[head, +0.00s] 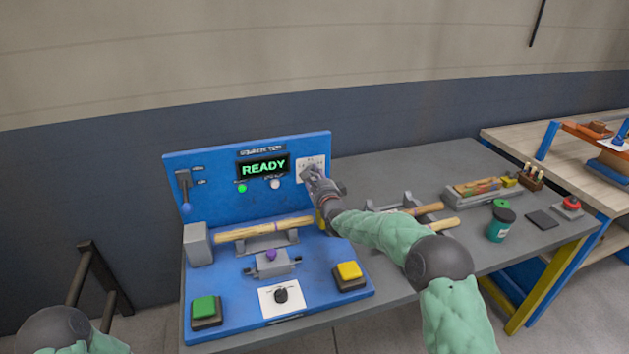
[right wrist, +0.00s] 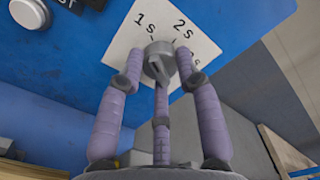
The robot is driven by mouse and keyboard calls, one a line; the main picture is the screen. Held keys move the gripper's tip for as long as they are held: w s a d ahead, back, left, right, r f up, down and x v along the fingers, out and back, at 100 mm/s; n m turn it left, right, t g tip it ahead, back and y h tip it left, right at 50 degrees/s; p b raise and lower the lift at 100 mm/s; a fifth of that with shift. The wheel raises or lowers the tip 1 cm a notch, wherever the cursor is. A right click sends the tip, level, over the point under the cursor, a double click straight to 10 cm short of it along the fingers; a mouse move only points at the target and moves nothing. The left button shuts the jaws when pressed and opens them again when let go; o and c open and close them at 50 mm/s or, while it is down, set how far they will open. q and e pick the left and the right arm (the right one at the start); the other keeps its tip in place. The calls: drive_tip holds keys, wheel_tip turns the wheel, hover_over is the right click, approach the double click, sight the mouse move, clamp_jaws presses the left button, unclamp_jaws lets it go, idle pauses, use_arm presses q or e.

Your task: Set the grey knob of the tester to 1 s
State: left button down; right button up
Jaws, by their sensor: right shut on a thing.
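The grey knob (right wrist: 157,56) sits on a white dial plate (right wrist: 124,40) on the tester's blue upright panel. In the right wrist view the plate reads "1 s" at upper left and "2 s" at upper right; a third mark at the right is partly hidden. My right gripper (right wrist: 160,84) is shut on the knob, its purple-grey fingers around it. I cannot tell for sure where the knob points. In the head view the right gripper (head: 314,176) covers the knob in front of the dial plate (head: 304,164). My left gripper is out of view.
The tester (head: 240,303) has a "READY" display (head: 263,167), a lit green lamp (head: 242,188), a black lower knob (head: 281,296), and green (head: 204,308) and yellow (head: 348,272) buttons. A turned wooden piece (head: 255,232) lies on it. A teal jar (head: 499,229) stands at right.

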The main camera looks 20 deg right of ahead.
drive_tip(key=shift+a+r+n, duration=0.1)
drive_tip(key=shift+r+n, duration=0.1)
drive_tip(key=shift+n, duration=0.2)
drive_tip(key=o, duration=1.1)
drive_tip(key=shift+a, duration=0.15)
drive_tip(key=shift+o, duration=0.2)
drive_tip(key=shift+f, duration=0.1)
drive_tip(key=shift+s, duration=0.15)
drive_tip(key=shift+s+f, duration=0.1)
drive_tip(key=shift+s, duration=0.2)
drive_tip(key=s, duration=1.1)
drive_tip(key=shift+d, duration=0.3)
